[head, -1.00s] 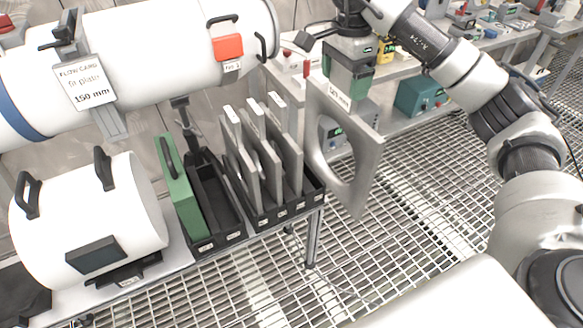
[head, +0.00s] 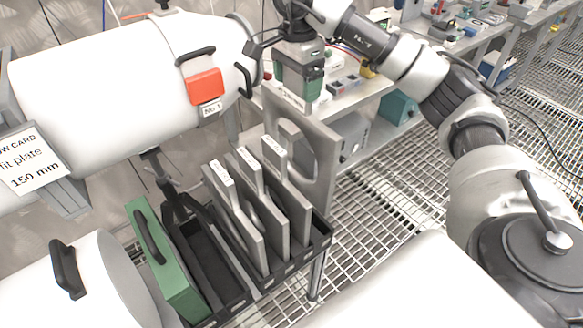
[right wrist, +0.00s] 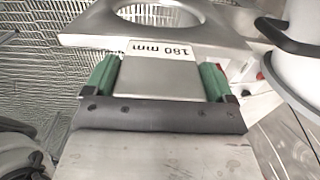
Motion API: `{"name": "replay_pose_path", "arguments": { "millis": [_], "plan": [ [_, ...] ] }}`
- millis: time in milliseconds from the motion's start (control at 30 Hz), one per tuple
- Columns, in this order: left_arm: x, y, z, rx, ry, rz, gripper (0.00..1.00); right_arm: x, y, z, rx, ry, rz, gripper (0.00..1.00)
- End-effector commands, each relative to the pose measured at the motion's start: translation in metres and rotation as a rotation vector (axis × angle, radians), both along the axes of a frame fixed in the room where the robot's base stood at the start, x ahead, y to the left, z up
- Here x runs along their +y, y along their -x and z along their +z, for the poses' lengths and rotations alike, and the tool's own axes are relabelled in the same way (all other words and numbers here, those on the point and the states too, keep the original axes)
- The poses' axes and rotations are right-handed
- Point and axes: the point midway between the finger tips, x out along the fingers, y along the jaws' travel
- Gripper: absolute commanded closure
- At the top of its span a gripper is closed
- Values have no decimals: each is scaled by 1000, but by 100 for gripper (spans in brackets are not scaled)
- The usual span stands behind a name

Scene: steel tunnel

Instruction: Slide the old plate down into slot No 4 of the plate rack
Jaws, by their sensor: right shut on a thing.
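The old plate (head: 322,150) is a grey steel plate with a large round hole and a tab. My right gripper (head: 296,92) is shut on the tab and holds the plate hanging upright. In the right wrist view the tab sits between the green fingers (right wrist: 157,80) and its label reads 180 mm. The plate rack (head: 318,246) is a black slotted tray. The held plate shows behind the rack's right end; whether it touches the rack is hidden. Several rack labels are too small to read. My left gripper is not in view.
Three grey plates (head: 284,190) stand in the rack's right part, close to the held plate. A green plate (head: 165,262) stands at its left, with empty black slots (head: 203,260) between. A white pipe (head: 110,80) lies behind. A bench with equipment (head: 400,108) stands at the right.

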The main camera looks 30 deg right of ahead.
Motion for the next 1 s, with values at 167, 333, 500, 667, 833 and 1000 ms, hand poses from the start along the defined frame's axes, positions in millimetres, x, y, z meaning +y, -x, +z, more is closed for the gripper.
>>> {"name": "replay_pose_path", "arguments": {
  "millis": [167,333,500,667,833,1000],
  "plan": [
    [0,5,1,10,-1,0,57,-1,1,-45,3,0,-1,43],
    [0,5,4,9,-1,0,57,0,1,-87,3,0,0,43],
    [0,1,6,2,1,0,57,0,1,-113,-1,-1,-1,43],
    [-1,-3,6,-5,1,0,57,0,0,-122,-3,0,-1,43],
    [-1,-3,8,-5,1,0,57,0,1,-140,1,-1,0,43],
    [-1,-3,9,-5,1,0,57,0,0,-159,-2,-1,0,43]
  ]
}}
